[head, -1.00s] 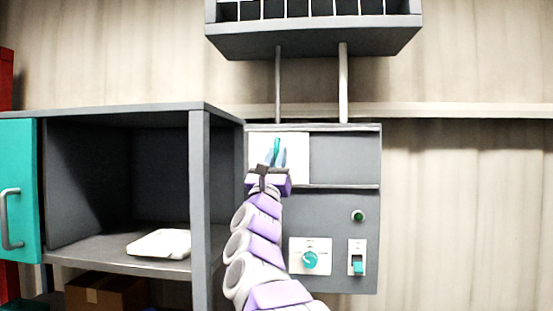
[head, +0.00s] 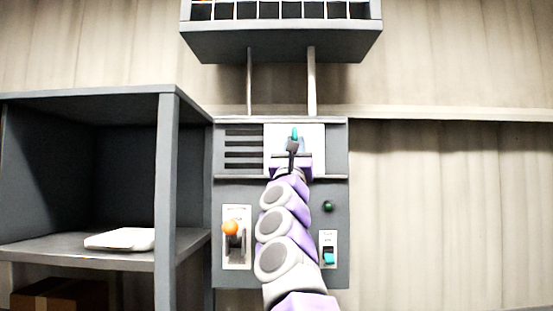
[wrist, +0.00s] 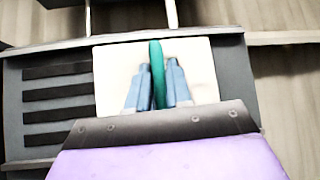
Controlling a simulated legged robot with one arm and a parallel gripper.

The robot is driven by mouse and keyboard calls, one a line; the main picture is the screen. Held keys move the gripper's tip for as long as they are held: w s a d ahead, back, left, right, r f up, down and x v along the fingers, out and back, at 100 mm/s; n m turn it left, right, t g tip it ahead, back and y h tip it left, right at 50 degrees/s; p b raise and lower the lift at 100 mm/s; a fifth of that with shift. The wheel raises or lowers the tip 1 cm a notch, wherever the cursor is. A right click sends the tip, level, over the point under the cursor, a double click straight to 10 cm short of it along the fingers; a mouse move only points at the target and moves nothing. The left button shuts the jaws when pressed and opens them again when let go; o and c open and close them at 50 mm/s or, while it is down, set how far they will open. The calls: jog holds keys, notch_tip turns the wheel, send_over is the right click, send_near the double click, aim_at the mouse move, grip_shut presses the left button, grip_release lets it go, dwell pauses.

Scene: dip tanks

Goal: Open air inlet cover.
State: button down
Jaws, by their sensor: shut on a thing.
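The air inlet cover is a white sliding panel (head: 314,137) in the upper part of the grey control box (head: 338,225). It sits right of the dark slotted vent (head: 243,148), which is uncovered at the left. The cover also shows in the wrist view (wrist: 204,68), with a teal upright handle (wrist: 157,58) at its middle. My gripper (head: 294,142) is shut on this handle. In the wrist view its blue fingers (wrist: 157,88) stand on either side of the handle. My fingers and wrist hide the lower part of the cover.
Below are an orange-knobbed lever (head: 230,228), a dark green button (head: 327,207) and a teal switch (head: 328,258). An open grey cabinet (head: 168,190) with a white object (head: 120,239) stands left. A grey rack (head: 282,45) hangs above. The right wall is clear.

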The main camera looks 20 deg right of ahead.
aim_at(311, 133)
jog(key=shift+s+d+r+b, duration=0.1)
jog(key=shift+s+d+b, duration=0.15)
jog(key=shift+d, duration=0.65)
jog(key=shift+s+d+b, duration=0.1)
jog(key=shift+s+d, duration=0.25)
jog(key=shift+d, duration=0.5)
jog(key=c, duration=1.1)
grip_release()
jog(key=shift+d, duration=0.1)
jog(key=shift+c, duration=0.2)
jog(key=b+v, duration=1.4)
jog(key=v, duration=0.3)
jog(key=shift+f, duration=0.3)
